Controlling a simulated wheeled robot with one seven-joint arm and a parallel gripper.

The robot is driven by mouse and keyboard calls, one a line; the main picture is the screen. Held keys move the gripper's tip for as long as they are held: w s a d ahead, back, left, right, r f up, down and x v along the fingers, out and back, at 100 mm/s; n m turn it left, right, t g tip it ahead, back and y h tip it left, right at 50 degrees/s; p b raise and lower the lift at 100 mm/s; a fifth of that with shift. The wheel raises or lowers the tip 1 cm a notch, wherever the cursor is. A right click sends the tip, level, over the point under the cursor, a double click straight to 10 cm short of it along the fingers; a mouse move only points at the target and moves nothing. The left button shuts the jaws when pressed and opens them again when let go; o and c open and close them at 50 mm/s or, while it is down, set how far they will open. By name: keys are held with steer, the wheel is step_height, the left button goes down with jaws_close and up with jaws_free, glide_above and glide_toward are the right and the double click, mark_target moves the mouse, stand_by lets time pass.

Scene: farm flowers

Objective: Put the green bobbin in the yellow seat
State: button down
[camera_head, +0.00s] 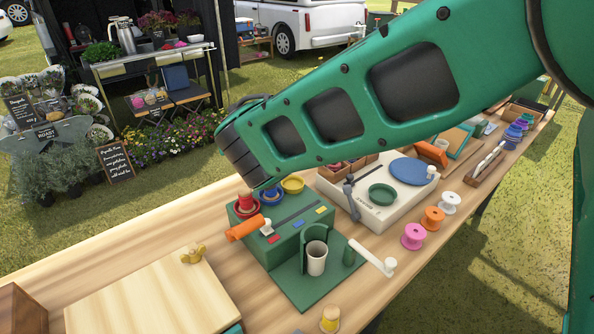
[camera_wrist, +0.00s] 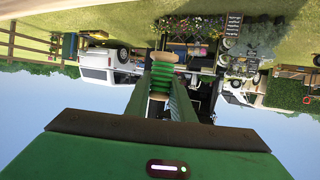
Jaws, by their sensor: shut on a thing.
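In the wrist view the green bobbin (camera_wrist: 162,78), with pale wooden ends, sits between the fingers of my gripper (camera_wrist: 162,92), which is shut on it. The wrist view is upside down, and the bobbin is held in the air. In the head view my green arm crosses the picture and hides the gripper and bobbin. The yellow seat (camera_head: 292,184) is a round cup at the back right of a green box (camera_head: 291,229).
A white machine (camera_head: 378,208) with green and blue discs stands right of the box. Pink (camera_head: 413,236), orange (camera_head: 433,218) and white (camera_head: 450,203) spools stand at the table's right edge.

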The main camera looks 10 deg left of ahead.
steer(key=d+f, duration=0.2)
steer(key=d, duration=0.1)
steer(key=d+f, duration=0.2)
steer(key=d, duration=0.2)
steer(key=d+f, duration=0.2)
steer(key=d, duration=0.2)
steer(key=shift+w+f, duration=0.15)
steer(key=shift+f, duration=2.25)
steer(key=c, duration=1.5)
jaws_free()
steer(key=v, duration=1.2)
steer(key=shift+w, duration=0.1)
steer(key=shift+d, duration=0.15)
